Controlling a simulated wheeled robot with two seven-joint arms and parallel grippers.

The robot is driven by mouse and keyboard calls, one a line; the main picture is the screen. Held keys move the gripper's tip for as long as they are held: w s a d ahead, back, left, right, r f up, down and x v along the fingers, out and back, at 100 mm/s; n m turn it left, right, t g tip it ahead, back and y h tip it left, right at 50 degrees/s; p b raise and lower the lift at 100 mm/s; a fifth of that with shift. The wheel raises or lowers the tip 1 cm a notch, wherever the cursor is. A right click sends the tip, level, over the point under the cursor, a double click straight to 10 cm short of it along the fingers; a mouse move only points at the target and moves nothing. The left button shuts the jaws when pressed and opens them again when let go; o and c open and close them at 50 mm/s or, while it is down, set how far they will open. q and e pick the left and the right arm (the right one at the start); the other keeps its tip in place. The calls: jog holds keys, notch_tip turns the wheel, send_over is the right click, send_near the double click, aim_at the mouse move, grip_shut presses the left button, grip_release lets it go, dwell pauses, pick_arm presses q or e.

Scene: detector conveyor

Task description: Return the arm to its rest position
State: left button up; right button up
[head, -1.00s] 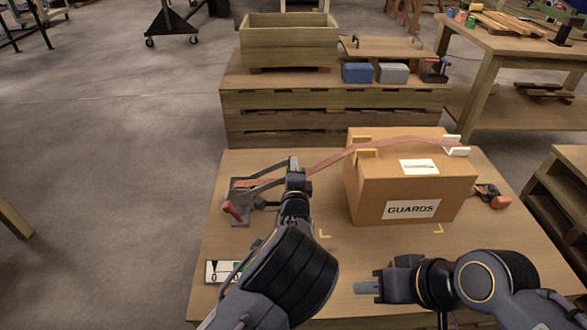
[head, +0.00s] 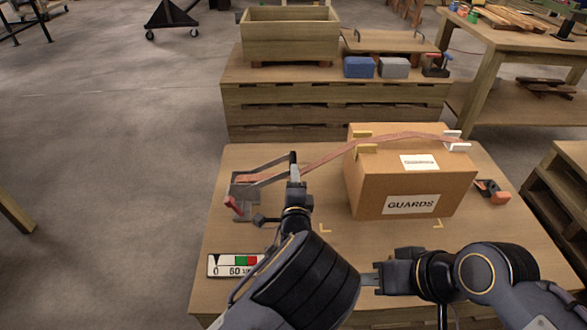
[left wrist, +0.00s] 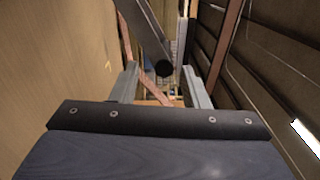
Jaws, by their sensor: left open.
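My left gripper (head: 295,175) is over the table, right at the end of the dark ratchet lever (head: 268,166). In the left wrist view its two fingers (left wrist: 163,88) stand apart, with a dark round-ended bar in front of and between them. I cannot tell whether they touch it. The ratchet (head: 243,200) with a red grip sits at the table's left. A reddish strap (head: 335,155) runs from it over the cardboard box (head: 408,187) marked GUARDS. My right gripper (head: 370,280) is low over the table's front; its finger gap does not show.
A gauge plate (head: 233,265) with red and green marks lies at the table's front left, partly behind my left arm. A second buckle (head: 492,190) is right of the box. A wooden planter (head: 290,35) and two small boxes stand on the crate behind.

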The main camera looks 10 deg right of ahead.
pick_arm(q)
jog(key=shift+s+a, duration=0.15)
jog(key=shift+s, duration=0.6)
jog(key=w+a+r+n+g+y, duration=0.15)
jog(key=a+n+g, duration=0.25)
jog(key=a+n, duration=0.45)
jog(key=s+a+r+n+g+h, duration=0.1)
jog(key=s+a+r+n+g, duration=0.1)
jog(key=s+a+r+n, duration=0.3)
jog(key=s+a+n+g+h, duration=0.1)
jog(key=s+a+g+h, duration=0.1)
jog(key=a, duration=0.6)
jog(key=s+a+r+n+g, duration=0.1)
jog(key=s+a+n, duration=0.25)
jog(key=s, duration=0.55)
jog(key=s+a+r+n+g+y, duration=0.1)
jog(key=s+a+n+g, duration=0.1)
jog(key=s+a, duration=0.5)
jog(key=s+a+r+n+g, duration=0.1)
jog(key=s+a+n, duration=0.15)
jog(key=s, duration=0.85)
notch_tip(320, 180, up, 22)
jog(key=p, duration=2.2)
jog(key=shift+d+p, duration=0.2)
jog(key=shift+p, duration=0.15)
